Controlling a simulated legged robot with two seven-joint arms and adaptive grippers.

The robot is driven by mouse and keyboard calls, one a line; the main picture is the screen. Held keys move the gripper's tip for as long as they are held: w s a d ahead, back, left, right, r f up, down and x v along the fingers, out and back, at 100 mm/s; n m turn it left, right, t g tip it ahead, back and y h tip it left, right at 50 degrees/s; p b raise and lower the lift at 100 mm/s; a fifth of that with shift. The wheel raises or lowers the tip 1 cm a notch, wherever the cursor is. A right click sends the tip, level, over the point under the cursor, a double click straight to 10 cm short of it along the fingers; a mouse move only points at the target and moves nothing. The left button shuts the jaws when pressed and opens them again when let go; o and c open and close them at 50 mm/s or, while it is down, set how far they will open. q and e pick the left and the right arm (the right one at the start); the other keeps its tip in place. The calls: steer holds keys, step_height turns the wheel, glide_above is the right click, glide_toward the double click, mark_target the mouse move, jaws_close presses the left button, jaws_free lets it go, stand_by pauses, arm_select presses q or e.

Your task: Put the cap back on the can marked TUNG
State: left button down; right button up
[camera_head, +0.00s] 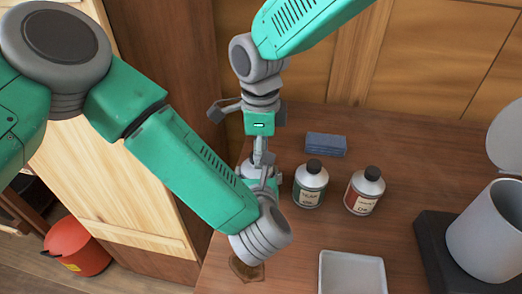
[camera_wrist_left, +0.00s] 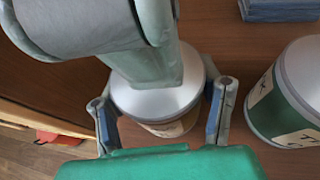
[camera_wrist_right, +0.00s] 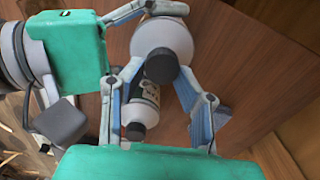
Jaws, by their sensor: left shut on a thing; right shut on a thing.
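A can with a silver top (camera_wrist_left: 160,98) and a cream label band stands at the left of the bench. My left gripper (camera_head: 262,186) is shut around its body; the fingers show on both sides in the left wrist view. The label's word is not readable. A black cap (camera_wrist_right: 162,67) shows in the right wrist view between the fingertips of my right gripper (camera_wrist_right: 160,72), over the can's silver top. My right gripper also shows in the head view (camera_head: 263,158), pointing down from above. I cannot tell whether the cap touches the can's neck.
A green-labelled can (camera_head: 310,186) and a red-labelled can (camera_head: 364,192), both black-capped, stand just right. A blue block (camera_head: 325,144) lies behind them. A white tray (camera_head: 352,258) is at the front, and a grey canister (camera_head: 488,238) on a dark base at far right.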

steer(key=o, duration=0.7)
steer(key=shift+r, duration=2.25)
steer(key=shift+c, duration=0.3)
